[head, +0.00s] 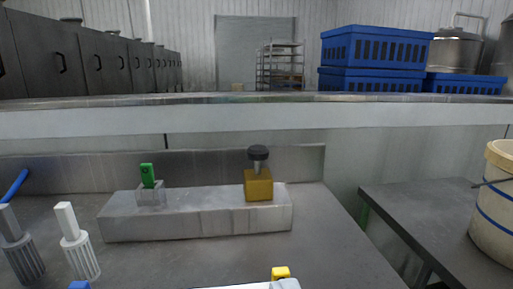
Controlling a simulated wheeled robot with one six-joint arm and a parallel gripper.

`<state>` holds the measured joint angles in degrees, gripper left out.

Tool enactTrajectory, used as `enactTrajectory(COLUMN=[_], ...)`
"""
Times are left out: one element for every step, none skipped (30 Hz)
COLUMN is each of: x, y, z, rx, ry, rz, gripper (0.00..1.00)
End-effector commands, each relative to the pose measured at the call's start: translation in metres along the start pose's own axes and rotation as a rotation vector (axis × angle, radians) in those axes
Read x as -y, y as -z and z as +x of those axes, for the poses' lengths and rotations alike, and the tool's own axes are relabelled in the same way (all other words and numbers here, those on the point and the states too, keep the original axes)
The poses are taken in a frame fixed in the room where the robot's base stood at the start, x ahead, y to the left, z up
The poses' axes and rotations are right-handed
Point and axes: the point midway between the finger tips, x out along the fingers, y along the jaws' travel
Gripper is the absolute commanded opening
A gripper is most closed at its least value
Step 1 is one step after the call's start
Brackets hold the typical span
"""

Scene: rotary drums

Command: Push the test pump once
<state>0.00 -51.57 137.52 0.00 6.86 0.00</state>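The likely test pump is a brass-yellow block (258,186) with a black round knob (258,153) raised on a short stem above it. It stands upright on the right part of a long grey metal block (200,224) on the bench. Nothing touches the knob. No gripper fingers can be made out in the head view. A pale shape (245,286) cuts into the bottom edge, and I cannot tell what it is.
A green piece (148,176) sits in a clear holder left of the pump. Two ribbed cylinders (80,256) stand at the left. A yellow piece (281,272) is at the bottom edge. Blue crates (375,48) stand behind. A white bucket (495,205) is at right.

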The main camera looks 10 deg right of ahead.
Motion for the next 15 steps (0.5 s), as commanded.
enactTrajectory(x=[0.0, 0.0, 0.0, 0.0, 0.0, 0.0, 0.0, 0.0, 0.0, 0.0, 0.0, 0.0, 0.0, 0.0, 0.0], y=[0.0, 0.0, 0.0, 0.0, 0.0, 0.0, 0.0, 0.0, 0.0, 0.0, 0.0, 0.0, 0.0, 0.0, 0.0], z=[0.0, 0.0, 0.0, 0.0, 0.0, 0.0001, 0.0001, 0.0001, 0.0001, 0.0001, 0.0001, 0.0001, 0.0001, 0.0001, 0.0001], rx=[0.0, 0.0, 0.0, 0.0, 0.0, 0.0, 0.0, 0.0, 0.0, 0.0, 0.0, 0.0, 0.0, 0.0, 0.0], ry=[0.0, 0.0, 0.0, 0.0, 0.0, 0.0, 0.0, 0.0, 0.0, 0.0, 0.0, 0.0, 0.0, 0.0, 0.0], rz=[0.0, 0.0, 0.0, 0.0, 0.0, 0.0, 0.0, 0.0, 0.0, 0.0, 0.0, 0.0, 0.0, 0.0, 0.0], gripper=[0.46, 0.46, 0.46, 0.4, 0.34, 0.26, 0.2, 0.14, 0.07, 0.01, 0.0, 0.0, 0.0, 0.0, 0.0])
